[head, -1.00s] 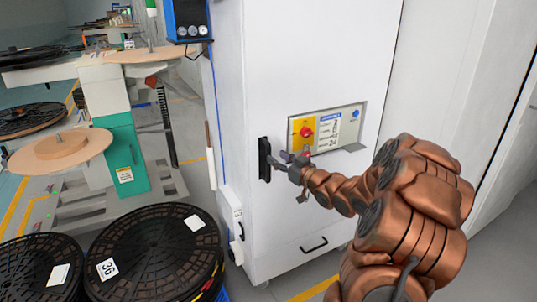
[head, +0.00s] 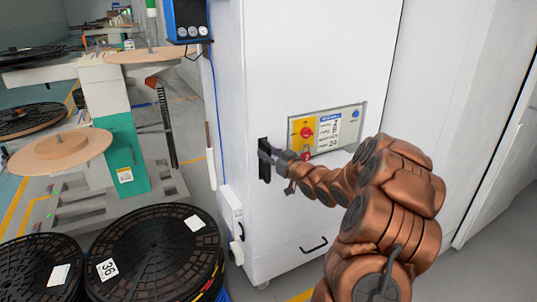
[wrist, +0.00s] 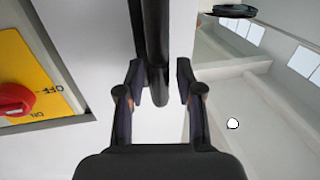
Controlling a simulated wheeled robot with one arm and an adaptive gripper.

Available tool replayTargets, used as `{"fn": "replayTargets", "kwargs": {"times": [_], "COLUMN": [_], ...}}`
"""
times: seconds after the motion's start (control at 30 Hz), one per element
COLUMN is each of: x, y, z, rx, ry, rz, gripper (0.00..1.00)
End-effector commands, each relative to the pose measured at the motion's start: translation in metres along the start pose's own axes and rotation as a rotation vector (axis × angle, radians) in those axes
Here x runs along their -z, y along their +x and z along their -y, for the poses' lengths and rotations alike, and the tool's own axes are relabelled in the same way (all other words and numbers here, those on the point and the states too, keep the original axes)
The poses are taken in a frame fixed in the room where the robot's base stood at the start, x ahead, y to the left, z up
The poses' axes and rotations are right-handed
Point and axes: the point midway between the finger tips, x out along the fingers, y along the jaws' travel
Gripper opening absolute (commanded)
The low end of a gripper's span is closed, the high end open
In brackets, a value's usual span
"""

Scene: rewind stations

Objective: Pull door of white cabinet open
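The white cabinet (head: 300,60) stands in the middle of the head view. Its door looks shut, with a dark vertical handle (head: 264,172) near the left edge. My gripper (head: 268,152) is at the handle, reaching in from the right. In the wrist view the handle (wrist: 155,30) runs down between the two fingers of my gripper (wrist: 159,80). The fingers are open, one on each side of the handle, with a small gap showing on both sides. My arm covers part of the cabinet's right side.
A control panel with a yellow switch plate and red knob (head: 306,132) is close to the right of my gripper. A lower drawer handle (head: 314,244) is below.

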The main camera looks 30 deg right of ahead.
Motion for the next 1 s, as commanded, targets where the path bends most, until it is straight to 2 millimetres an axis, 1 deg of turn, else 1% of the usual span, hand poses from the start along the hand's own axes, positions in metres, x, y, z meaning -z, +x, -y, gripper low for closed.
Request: {"fn": "replayTargets", "kwargs": {"times": [0.03, 0.3, 0.8, 1.0], "x": [0.0000, -0.0001, 0.0000, 0.0022], "y": [-0.0001, -0.0002, -0.0003, -0.0044], "z": [-0.0001, -0.0002, -0.0003, 0.0008], "rx": [0.000, 0.000, 0.000, 0.016], "ry": [0.000, 0.000, 0.000, -0.001], "rz": [0.000, 0.000, 0.000, -0.001], "gripper": [0.28, 0.00, 0.00, 0.00]}}
